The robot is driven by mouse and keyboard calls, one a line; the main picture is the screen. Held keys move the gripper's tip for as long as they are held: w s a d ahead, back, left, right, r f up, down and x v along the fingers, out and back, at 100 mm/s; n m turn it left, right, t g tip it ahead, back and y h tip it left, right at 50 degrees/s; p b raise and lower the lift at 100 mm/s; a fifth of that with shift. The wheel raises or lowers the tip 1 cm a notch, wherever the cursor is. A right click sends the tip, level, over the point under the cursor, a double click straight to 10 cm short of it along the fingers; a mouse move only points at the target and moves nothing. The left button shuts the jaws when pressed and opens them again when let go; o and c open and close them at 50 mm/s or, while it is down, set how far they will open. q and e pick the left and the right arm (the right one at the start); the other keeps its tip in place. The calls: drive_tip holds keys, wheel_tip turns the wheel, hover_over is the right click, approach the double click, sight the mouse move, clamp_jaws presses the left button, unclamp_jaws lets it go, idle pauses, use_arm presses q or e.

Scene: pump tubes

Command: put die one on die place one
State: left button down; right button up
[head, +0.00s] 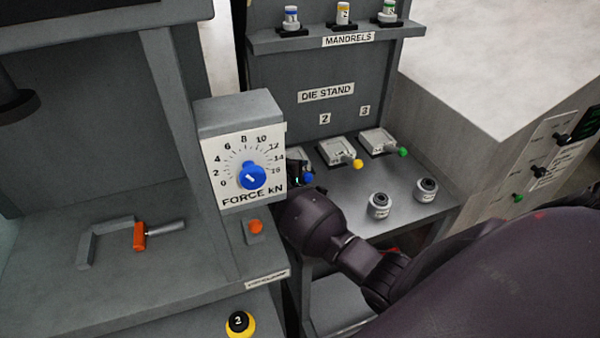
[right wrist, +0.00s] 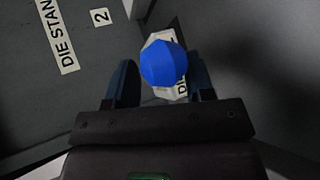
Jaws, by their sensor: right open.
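A grey block with a blue ball knob (head: 308,178), which I take to be die one, is at the left end of the die stand (head: 340,192). It is mostly hidden behind the force box and my right gripper (head: 301,175). In the right wrist view the blue knob (right wrist: 164,64) lies between the open fingers of my right gripper (right wrist: 162,84), with a white lettered label behind it. I cannot tell whether the fingers touch it. The mark of place one is hidden; marks 2 (head: 325,118) and 3 (head: 365,111) show. My left gripper is out of view.
Blocks with a yellow knob (head: 338,151) and a green knob (head: 379,141) stand to the right. Two grey cylinders (head: 380,206) (head: 427,190) stand in front of them. The force box (head: 243,150) rises close on the left. Mandrels (head: 342,14) stand on the upper shelf.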

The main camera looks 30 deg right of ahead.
drive_tip(key=shift+r, duration=0.55)
drive_tip(key=v, duration=0.7)
drive_tip(key=shift+a+r, duration=0.2)
